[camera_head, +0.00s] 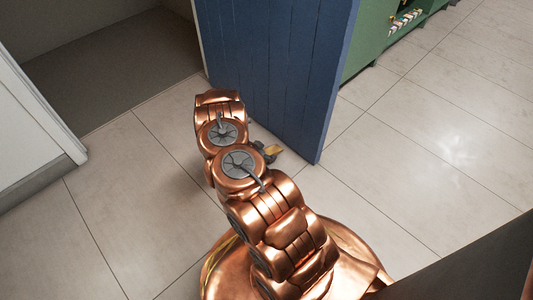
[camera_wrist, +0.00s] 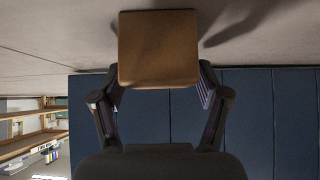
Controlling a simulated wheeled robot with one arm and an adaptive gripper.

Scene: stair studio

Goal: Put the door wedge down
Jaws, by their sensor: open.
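The door wedge (camera_wrist: 158,48) is a tan-brown block with rounded corners, at the top middle of the wrist view, against the pale floor. My gripper (camera_wrist: 160,94) is open, with one finger at each side of the wedge's near end. Whether the fingers touch it is hard to tell. In the head view, a small yellow-brown piece of the wedge (camera_head: 274,150) shows low by the blue door (camera_head: 275,75), beside the dark gripper tip (camera_head: 264,152). My copper arm hides most of it. Contact between wedge and floor is not clearly visible.
The blue door stands open, its lower edge just above the tiled floor (camera_head: 420,170). A doorway with a dark floor (camera_head: 120,65) lies at the upper left, beside a white panel (camera_head: 30,125). A green shelf unit (camera_head: 372,40) stands behind the door. Floor at the right is clear.

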